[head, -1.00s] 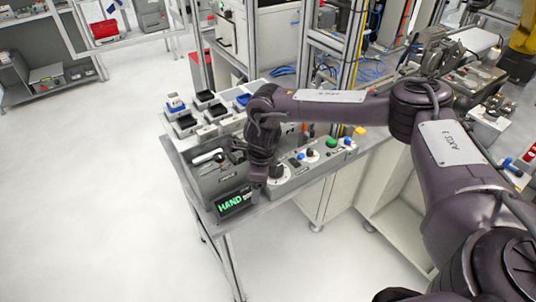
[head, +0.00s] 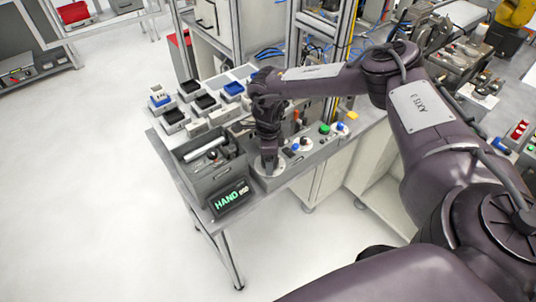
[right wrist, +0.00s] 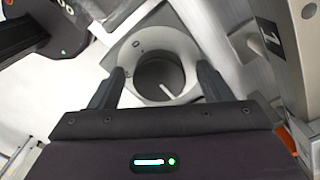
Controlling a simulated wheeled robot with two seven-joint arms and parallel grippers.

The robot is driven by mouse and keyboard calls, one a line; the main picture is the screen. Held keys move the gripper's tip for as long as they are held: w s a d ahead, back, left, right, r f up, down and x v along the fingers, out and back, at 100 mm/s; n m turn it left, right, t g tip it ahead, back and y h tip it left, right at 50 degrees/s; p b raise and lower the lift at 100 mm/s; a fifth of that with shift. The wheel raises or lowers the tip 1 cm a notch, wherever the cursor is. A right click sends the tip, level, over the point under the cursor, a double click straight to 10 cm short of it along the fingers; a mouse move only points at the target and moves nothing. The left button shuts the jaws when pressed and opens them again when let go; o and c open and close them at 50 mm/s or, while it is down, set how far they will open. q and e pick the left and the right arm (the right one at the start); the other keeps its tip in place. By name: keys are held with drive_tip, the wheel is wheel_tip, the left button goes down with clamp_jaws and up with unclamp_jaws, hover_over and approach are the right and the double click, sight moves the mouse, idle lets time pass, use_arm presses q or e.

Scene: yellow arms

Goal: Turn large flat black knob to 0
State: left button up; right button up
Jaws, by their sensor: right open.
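The large flat black knob (right wrist: 158,76) sits in the middle of a round light-grey dial plate (right wrist: 132,52) in the right wrist view. A white pointer line on it slants toward the lower right of that picture. My right gripper (right wrist: 162,82) is open, with one dark finger on each side of the knob; I cannot tell whether they touch it. In the head view my right gripper (head: 268,163) points down over the dial plate (head: 257,170) and hides most of the knob. My left gripper is not in view.
A display reading HAND (head: 231,197) stands left of the dial. A grey box (head: 205,165) with a handle is behind it. A green button (head: 324,129) and smaller knobs line the panel to the right. Black trays (head: 205,102) stand farther back.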

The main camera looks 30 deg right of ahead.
drive_tip(key=shift+s, duration=0.1)
drive_tip(key=c, duration=1)
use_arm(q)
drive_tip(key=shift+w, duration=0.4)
